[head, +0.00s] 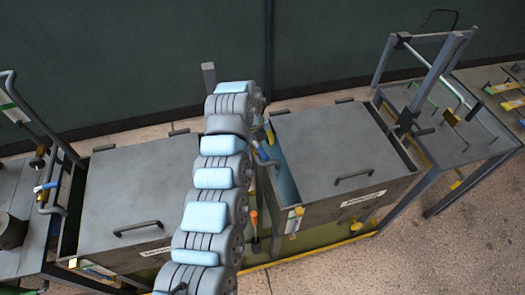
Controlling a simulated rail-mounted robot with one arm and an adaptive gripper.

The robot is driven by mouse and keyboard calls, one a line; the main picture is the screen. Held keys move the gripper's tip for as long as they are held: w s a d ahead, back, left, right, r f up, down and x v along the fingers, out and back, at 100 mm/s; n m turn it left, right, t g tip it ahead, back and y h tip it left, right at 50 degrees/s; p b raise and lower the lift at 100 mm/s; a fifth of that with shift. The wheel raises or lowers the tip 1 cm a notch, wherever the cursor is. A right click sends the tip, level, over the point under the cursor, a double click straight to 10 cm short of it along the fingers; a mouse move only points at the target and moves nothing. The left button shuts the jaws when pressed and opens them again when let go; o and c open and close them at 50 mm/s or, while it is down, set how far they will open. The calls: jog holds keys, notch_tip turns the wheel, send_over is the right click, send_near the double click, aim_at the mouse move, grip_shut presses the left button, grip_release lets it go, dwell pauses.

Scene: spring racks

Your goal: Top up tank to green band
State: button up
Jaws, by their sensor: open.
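Two tanks stand side by side, one left and one right of my arm. The right tank (345,212) has a grey lid (335,145) with handles, and a strip of blue liquid (282,172) shows along its left side. A narrow gauge (294,222) with white, blue and yellow parts is at its front left corner. The left tank (70,225) has a similar lid (140,195). A valve with a blue handle (46,187) is on a pipe at its left. No green band can be made out clearly. My gripper is not visible; my arm covers the middle.
A metal stand with a tilted frame and hooks (455,135) is to the right of the right tank. Another table with coloured tools (505,90) is at the far right. The floor at the lower right is clear. A dark wall closes the back.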

aim_at(262, 153)
jog(key=shift+x, duration=2.35)
grip_shut()
